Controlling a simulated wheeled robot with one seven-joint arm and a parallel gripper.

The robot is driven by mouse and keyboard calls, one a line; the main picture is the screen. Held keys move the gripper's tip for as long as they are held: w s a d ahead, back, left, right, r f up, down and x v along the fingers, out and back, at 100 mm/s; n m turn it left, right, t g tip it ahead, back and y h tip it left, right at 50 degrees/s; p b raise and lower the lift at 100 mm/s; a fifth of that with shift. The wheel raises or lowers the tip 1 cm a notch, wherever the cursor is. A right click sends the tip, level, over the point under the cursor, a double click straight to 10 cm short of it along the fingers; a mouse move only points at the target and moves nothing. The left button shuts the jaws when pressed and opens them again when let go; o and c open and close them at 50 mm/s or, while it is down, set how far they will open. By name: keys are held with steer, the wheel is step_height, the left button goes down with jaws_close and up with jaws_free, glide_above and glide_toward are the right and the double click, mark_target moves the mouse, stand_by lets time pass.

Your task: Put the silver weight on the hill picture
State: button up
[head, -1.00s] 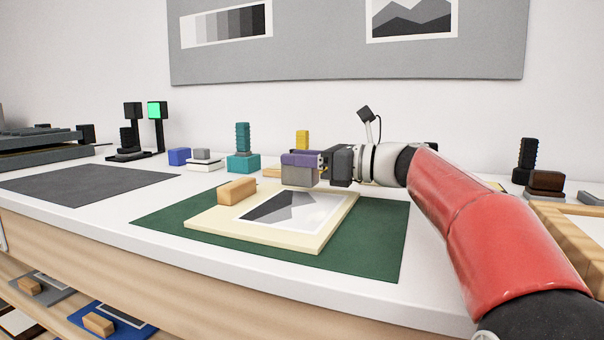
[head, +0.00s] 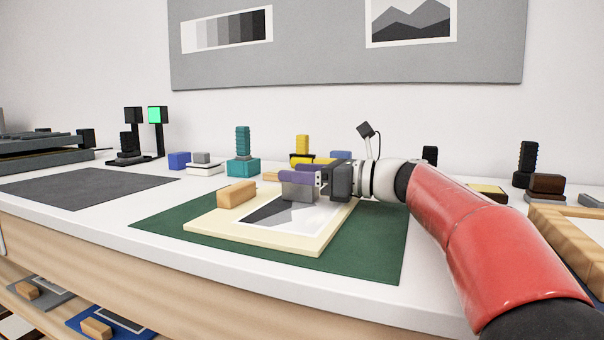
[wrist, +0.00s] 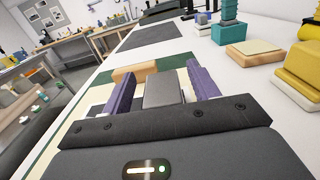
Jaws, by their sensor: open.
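The hill picture (head: 321,223) lies on a cream board on the green mat, its grey hill shapes partly covered by the weight. The silver weight (head: 300,192), a grey block, is down at the picture's far part and appears to rest on it. In the wrist view the silver weight (wrist: 163,91) lies between the two purple fingers, with a visible gap at its right side. My gripper (head: 298,178) is open around the weight, low over the picture. In the wrist view my gripper (wrist: 160,84) shows both fingers spread.
A wooden block (head: 237,193) sits on the board's left edge. Behind stand a teal stamp-like piece (head: 243,165), a blue block (head: 179,160) and yellow pieces (head: 302,146). A dark mat (head: 85,184) lies clear at left. A wooden frame (head: 560,232) is at right.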

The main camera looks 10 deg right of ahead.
steer(key=v, duration=1.2)
steer(key=shift+r, duration=0.1)
